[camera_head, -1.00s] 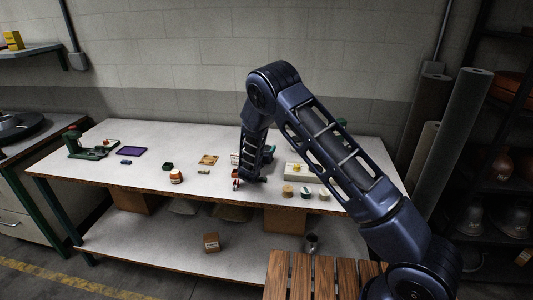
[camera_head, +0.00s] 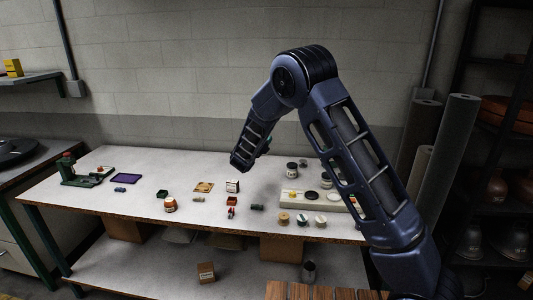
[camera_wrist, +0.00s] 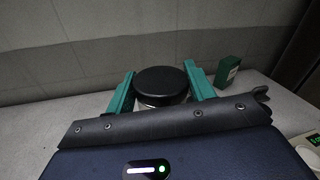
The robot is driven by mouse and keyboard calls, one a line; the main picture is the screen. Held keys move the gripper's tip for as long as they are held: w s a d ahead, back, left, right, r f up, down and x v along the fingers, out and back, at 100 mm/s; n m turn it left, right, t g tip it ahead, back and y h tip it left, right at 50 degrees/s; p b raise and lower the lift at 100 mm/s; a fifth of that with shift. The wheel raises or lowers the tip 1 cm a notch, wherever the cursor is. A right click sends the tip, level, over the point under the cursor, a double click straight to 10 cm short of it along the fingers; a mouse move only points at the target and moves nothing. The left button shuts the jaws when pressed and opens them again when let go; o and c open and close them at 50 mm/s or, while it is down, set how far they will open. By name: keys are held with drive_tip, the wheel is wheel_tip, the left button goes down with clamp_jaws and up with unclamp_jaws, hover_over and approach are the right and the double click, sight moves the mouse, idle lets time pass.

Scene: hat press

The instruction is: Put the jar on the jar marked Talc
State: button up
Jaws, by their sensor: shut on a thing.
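The held jar (camera_wrist: 162,82) has a round black lid and a paler body below it, mostly hidden. My gripper (camera_wrist: 160,74) has its teal fingers on both sides of this jar in the wrist view. In the head view, the end of my arm is raised over the back middle of the table, and the held jar cannot be made out behind it. A dark-lidded jar (camera_head: 292,169) stands on the table right of my arm's end, with a smaller dark-topped one (camera_head: 303,162) behind it. Their labels are too small to read, so I cannot tell which says Talc.
A pale tray (camera_head: 290,200) with round lids lies at the table's right, with several small round pieces in front. An orange and white jar (camera_head: 170,204) and small boxes stand mid-table. A green box (camera_wrist: 228,70) is right of the held jar in the wrist view.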

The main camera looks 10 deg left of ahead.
drive_tip(key=w+d+r+m+g+h, duration=0.1)
drive_tip(key=w+d+r+m+h, duration=0.2)
drive_tip(key=w+d, duration=0.4)
drive_tip(key=w+d+r+m+g+h, duration=0.1)
drive_tip(key=w+d+r+h, duration=0.1)
drive_tip(key=w+d+r, duration=0.4)
hover_over(292, 164)
wheel_tip(292, 164, down, 21)
drive_tip(key=shift+s+r, duration=0.1)
drive_tip(key=shift+f, duration=0.2)
drive_tip(key=o, duration=1.1)
drive_tip(key=shift+c, duration=0.2)
